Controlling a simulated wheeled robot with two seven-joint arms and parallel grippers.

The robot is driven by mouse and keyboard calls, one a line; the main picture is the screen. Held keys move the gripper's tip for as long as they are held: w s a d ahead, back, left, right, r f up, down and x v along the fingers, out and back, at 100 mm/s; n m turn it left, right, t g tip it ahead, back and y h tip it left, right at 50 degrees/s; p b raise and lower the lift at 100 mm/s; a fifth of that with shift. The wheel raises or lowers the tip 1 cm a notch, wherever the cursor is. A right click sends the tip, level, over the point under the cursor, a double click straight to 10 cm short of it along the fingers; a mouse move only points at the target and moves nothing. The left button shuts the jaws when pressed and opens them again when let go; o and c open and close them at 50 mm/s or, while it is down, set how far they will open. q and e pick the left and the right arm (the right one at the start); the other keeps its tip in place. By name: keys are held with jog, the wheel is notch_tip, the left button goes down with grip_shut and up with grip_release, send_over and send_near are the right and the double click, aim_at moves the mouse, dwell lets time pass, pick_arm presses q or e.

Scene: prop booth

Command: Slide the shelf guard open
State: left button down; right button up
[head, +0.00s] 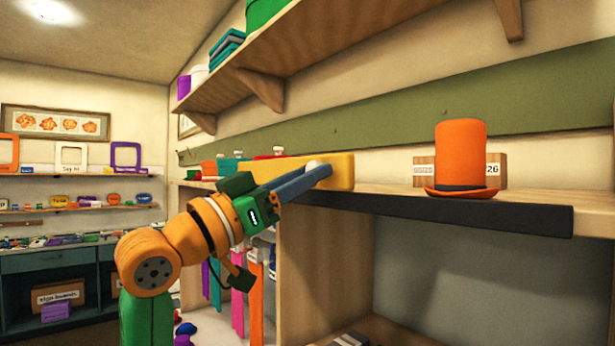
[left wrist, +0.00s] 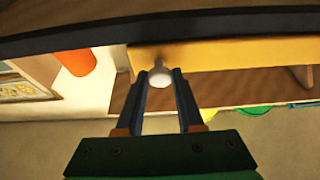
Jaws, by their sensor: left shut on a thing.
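The shelf guard (head: 341,172) is a yellow panel standing along the front of the wooden shelf, left of the orange hat. It also shows in the left wrist view (left wrist: 235,53). A round white knob (head: 312,165) sits on its front. My left gripper (head: 318,172) reaches up from the lower left, its blue fingers shut on the knob. In the left wrist view the knob (left wrist: 160,77) lies between the two fingertips. My arm and gripper hide part of the guard's front. My right gripper is not in view.
An orange top hat (head: 461,155) stands to the right, before a box with a label (head: 496,170). Small containers, one teal (head: 228,167), stand at the shelf's left end. The shelf's dark front edge (head: 480,215) runs to the right. An upper shelf (head: 330,48) hangs above.

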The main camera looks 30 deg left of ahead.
pick_arm(q)
jog(key=shift+w+f, duration=0.1)
dwell(0.3)
jog(key=c, duration=0.7)
grip_release()
jog(key=shift+d, duration=0.1)
jog(key=shift+o, duration=0.8)
jog(key=b+v, duration=0.4)
jog(key=v, duration=0.3)
